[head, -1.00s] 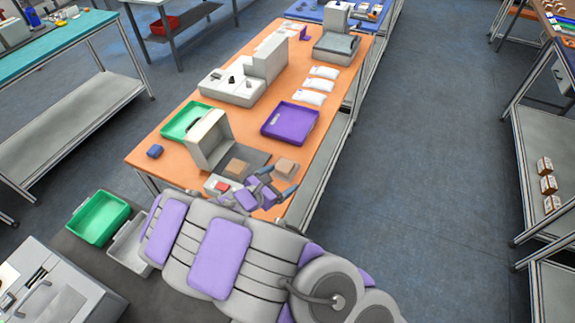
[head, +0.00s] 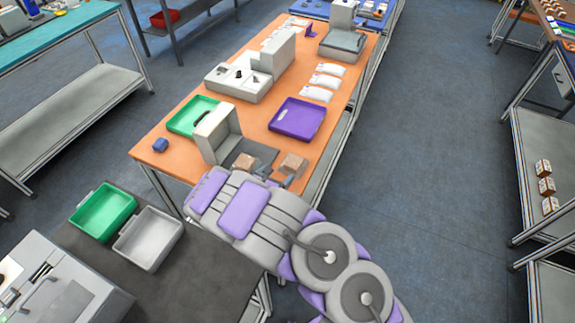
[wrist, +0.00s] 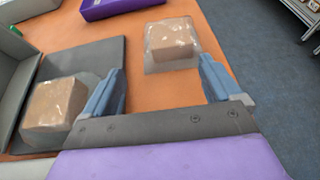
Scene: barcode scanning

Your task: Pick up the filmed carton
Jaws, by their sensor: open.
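Two brown cartons in clear, shiny film show in the wrist view. One film-wrapped carton (wrist: 171,40) sits on the orange table ahead of my gripper (wrist: 162,82), roughly between the fingers' directions and beyond their tips. The other film-wrapped carton (wrist: 55,102) sits on a dark grey plate (wrist: 97,62), left of the left finger. My gripper is open, with its blue-grey fingers wide apart and nothing between them. In the head view the cartons show as the right carton (head: 293,165) and left carton (head: 245,161); my arm hides most of the gripper.
A grey upright panel (head: 217,133) stands left of the plate. A purple tray (head: 298,118), green tray (head: 193,117) and small blue item (head: 160,145) lie on the orange table (head: 262,122). Green and grey bins (head: 148,238) stand at lower left. The right-hand floor (head: 440,160) is clear.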

